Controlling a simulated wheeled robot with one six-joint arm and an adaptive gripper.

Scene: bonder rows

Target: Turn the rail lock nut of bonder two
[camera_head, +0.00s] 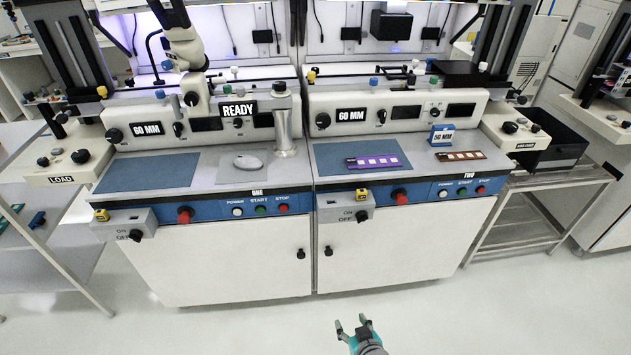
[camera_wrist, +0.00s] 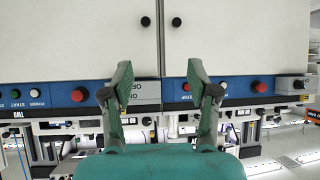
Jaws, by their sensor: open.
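Bonder two (camera_head: 400,240) is the right machine in the head view, with "TWO" on its front edge and a "60 MM" plate on its panel. Several small coloured knobs line the rail behind that panel, including a yellow knob (camera_head: 311,76) and a blue knob (camera_head: 374,82). I cannot tell which part is the rail lock nut. My gripper (camera_head: 350,326) is open and empty, low in front of bonder two and well apart from it. In the upside-down wrist view, my open gripper (camera_wrist: 160,75) shows against the cabinet fronts, with bonder two's red knob (camera_wrist: 79,95) at left.
Bonder one (camera_head: 235,260) stands directly left, with a "READY" sign. On bonder two's top lie a purple strip (camera_head: 378,162), a brown strip (camera_head: 460,156) and a blue "50 MM" block (camera_head: 441,135). A cart (camera_head: 530,215) stands at right. The floor in front is clear.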

